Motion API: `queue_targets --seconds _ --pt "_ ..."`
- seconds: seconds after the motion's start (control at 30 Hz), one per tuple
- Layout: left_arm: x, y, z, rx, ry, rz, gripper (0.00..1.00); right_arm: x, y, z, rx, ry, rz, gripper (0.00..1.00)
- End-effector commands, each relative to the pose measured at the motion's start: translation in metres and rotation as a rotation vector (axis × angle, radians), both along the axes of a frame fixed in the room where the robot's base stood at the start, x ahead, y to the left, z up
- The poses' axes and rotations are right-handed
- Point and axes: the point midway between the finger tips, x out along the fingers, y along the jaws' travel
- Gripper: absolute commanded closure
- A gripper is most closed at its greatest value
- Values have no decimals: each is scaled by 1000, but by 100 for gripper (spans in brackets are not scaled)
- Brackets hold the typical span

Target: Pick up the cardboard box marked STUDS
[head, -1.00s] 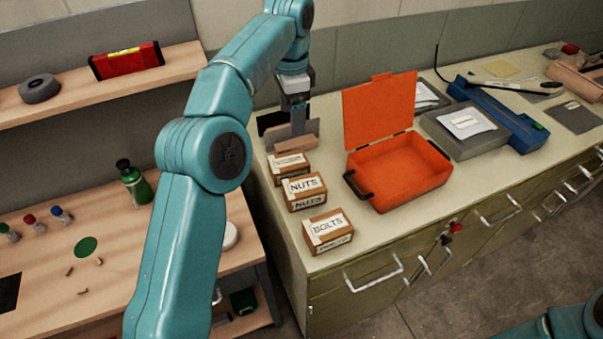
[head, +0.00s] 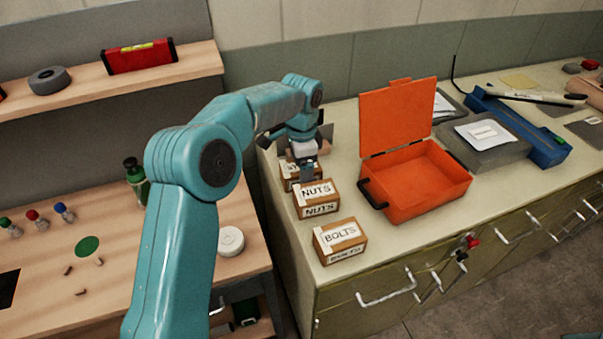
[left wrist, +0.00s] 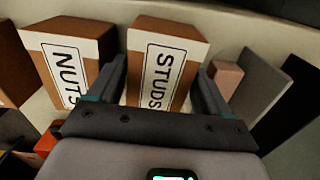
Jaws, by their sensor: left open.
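The cardboard box marked STUDS (left wrist: 165,62) lies between the two fingers of my left gripper (left wrist: 160,84) in the left wrist view. The fingers are open, one on each side of the box; I cannot tell whether they touch it. In the head view my left gripper (head: 307,172) points down over the STUDS box (head: 289,180), which stands on the counter behind the NUTS box and is partly hidden by the gripper. The NUTS box (head: 316,200) also shows in the left wrist view (left wrist: 72,58), just left of the fingers. My right gripper is out of view.
The BOLTS box (head: 340,241) stands at the counter's front left. An open orange case (head: 425,190) is right of the boxes. A small pinkish block (left wrist: 226,76) and grey upright plates (left wrist: 262,85) stand close beside the right finger. A wooden bench (head: 60,245) is at left.

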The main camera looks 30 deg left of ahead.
Motion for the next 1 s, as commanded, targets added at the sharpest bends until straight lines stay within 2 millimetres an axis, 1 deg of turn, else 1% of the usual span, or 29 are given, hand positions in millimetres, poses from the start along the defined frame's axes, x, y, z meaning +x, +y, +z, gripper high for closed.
queue_targets --seconds 0.03,0.1,0.3,0.33,0.37,0.4,0.47,0.5,0.8,0.87,0.97,1.0 --pt "0 0 -6 0 1 1 21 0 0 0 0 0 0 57" --pt "0 0 -9 0 0 2 21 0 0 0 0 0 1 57" --pt "1 0 -10 0 -1 1 21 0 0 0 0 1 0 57" --pt "1 0 -10 0 -1 1 25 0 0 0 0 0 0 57" --pt "1 0 -10 0 -1 1 34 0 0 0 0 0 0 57" --pt "0 0 -10 -1 -1 1 47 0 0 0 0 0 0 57" --pt "0 0 -10 -1 -1 1 67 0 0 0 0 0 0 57" --pt "0 0 -10 -1 -1 1 79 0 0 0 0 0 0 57" --pt "1 0 -6 0 -3 1 80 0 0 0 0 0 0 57" --pt "1 0 -2 0 -4 1 80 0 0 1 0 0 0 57" --pt "2 0 10 0 -6 1 80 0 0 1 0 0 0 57" --pt "2 0 16 -1 -6 1 80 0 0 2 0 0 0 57"
